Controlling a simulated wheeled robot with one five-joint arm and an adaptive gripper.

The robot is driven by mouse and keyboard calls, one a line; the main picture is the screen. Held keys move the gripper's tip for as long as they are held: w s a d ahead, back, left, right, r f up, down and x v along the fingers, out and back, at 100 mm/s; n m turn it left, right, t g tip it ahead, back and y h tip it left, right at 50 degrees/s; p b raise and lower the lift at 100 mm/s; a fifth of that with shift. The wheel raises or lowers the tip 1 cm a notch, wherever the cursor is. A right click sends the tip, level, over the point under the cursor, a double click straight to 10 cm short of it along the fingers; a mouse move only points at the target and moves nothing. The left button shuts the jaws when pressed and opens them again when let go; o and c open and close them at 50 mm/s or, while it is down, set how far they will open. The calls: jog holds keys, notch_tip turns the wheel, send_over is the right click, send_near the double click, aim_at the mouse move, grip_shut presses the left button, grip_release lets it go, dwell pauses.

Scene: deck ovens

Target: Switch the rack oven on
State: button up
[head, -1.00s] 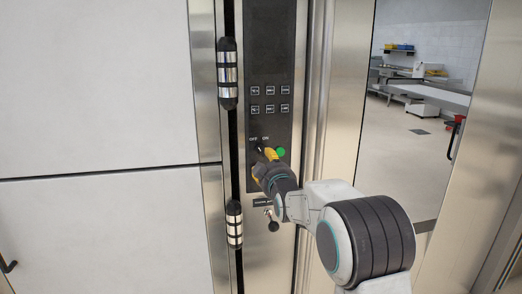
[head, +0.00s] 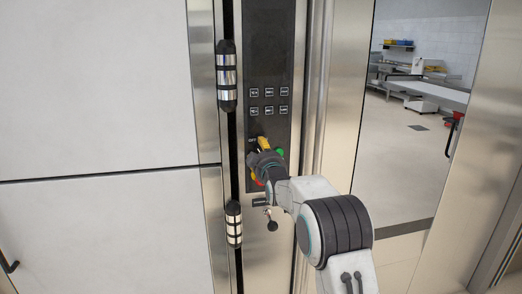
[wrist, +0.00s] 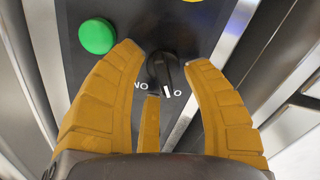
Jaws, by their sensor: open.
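A black rotary knob (wrist: 165,75) sits on the dark control panel (head: 270,125). The wrist view shows it upside down, with a white mark at its end among the lettering. That mark lies between an "ON" label (wrist: 141,85) and an "O" (wrist: 177,93); other letters seem covered by the knob. My gripper (wrist: 165,60) is open, with yellow fingers on both sides of the knob and a third below it in the picture. I cannot tell whether any finger touches it. In the head view my gripper (head: 262,146) hides the knob.
A green button (wrist: 97,36) is close beside the left finger in the wrist view, and it also shows in the head view (head: 280,152). Several square buttons (head: 269,101) are above. A small black-ended lever (head: 271,225) is below. Door hinges (head: 227,77) stand left of the panel.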

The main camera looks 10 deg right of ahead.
jog(key=shift+w, duration=0.2)
jog(key=shift+c, duration=0.3)
grip_shut()
